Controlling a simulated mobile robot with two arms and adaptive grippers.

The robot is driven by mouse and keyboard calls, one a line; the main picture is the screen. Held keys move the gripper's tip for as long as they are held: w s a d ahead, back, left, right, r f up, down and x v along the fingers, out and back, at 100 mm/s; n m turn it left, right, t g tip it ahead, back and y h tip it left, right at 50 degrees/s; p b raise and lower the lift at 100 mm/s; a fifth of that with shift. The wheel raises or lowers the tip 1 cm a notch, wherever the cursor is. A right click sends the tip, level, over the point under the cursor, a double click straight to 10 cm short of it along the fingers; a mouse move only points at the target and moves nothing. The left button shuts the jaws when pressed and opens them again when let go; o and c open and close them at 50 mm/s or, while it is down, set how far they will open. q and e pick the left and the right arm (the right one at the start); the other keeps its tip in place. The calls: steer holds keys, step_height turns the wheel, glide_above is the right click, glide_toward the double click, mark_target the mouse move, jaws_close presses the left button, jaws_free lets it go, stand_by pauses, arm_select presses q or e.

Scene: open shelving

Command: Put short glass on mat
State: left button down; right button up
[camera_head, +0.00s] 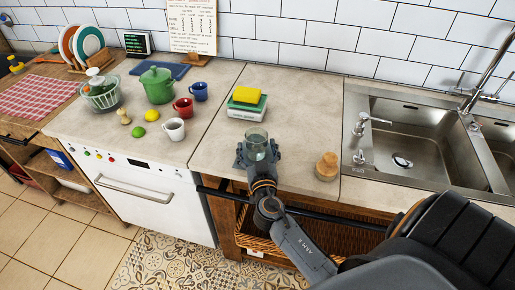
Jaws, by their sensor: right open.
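A short clear glass (256,141) stands upright near the front edge of the middle counter. My right gripper (258,152) is open, with its fingers on either side of the glass's lower part; whether they touch it is too small to tell. The glass's base is partly hidden by the gripper. A red-and-white checked mat (38,97) lies flat on the wooden counter at the far left, with nothing on it. My left gripper is not in view.
A yellow sponge (246,95) tops a stack behind the glass. A wooden knob-like object (327,167) stands right of it, before the sink (425,150). Mugs, a green pot (157,86), fruit and a glass bowl (101,97) stand between glass and mat.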

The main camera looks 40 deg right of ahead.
steer(key=shift+r, duration=0.25)
steer(key=b+v, duration=0.4)
steer(key=v, duration=0.8)
steer(key=shift+f, duration=0.15)
steer(key=shift+s+a+f, duration=0.1)
